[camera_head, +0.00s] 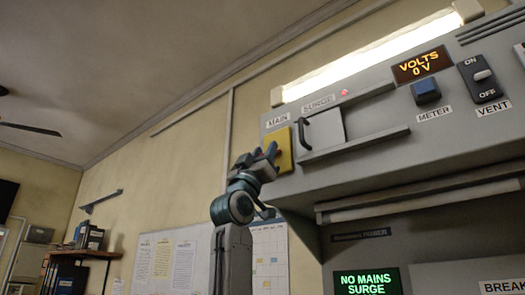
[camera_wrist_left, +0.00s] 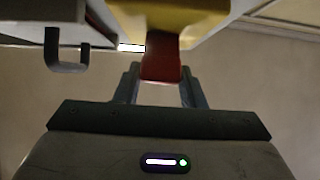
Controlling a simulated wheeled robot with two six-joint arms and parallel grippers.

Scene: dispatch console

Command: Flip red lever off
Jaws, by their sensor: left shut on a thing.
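The red lever (camera_wrist_left: 161,58) sticks out of a yellow plate in the left wrist view. My left gripper (camera_wrist_left: 160,76) has a finger on each side of the lever's end and is shut on it. In the head view my left gripper (camera_head: 262,155) is up against the yellow plate (camera_head: 284,150) below the MAIN label (camera_head: 278,120). Only a trace of the red lever shows there, between my fingers. My right gripper is in neither view.
Right of the yellow plate is a SURGE cover with a dark handle (camera_head: 304,134); the handle (camera_wrist_left: 52,50) also shows in the wrist view. A ledge (camera_head: 356,145) juts out below it. A blue METER button (camera_head: 426,91) and a VENT switch (camera_head: 483,77) sit further right. The VOLTS display (camera_head: 421,65) reads 0 V.

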